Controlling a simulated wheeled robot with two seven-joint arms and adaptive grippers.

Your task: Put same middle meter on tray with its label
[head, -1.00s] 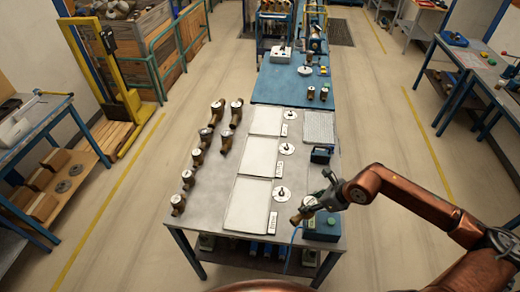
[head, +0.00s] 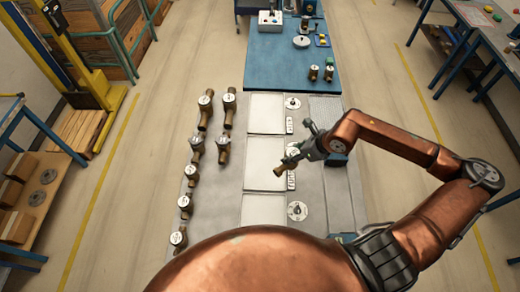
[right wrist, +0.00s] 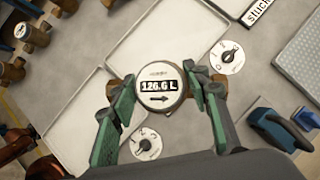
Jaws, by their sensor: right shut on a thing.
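My right gripper (head: 302,152) is shut on a brass meter (head: 280,170) and holds it over the right side of the middle white tray (head: 262,150). In the right wrist view the held meter (right wrist: 158,85) shows its round white face, reading 126.6 L with an arrow, between the green fingers (right wrist: 160,100). A far tray (head: 265,108) and a near tray (head: 262,212) lie in the same column. Label strips stand beside the trays, one by the far tray (head: 289,126) and one by the middle tray (head: 291,180). A label reading "stuck" (right wrist: 260,10) shows in the wrist view. My left gripper is not in view.
Several brass meters (head: 190,172) stand along the table's left side. White dial discs (head: 297,210) lie right of the trays. A grey ribbed mat (head: 325,108) lies at the right; a blue device (right wrist: 280,128) stands near the gripper. A blue bench (head: 285,62) adjoins the far end.

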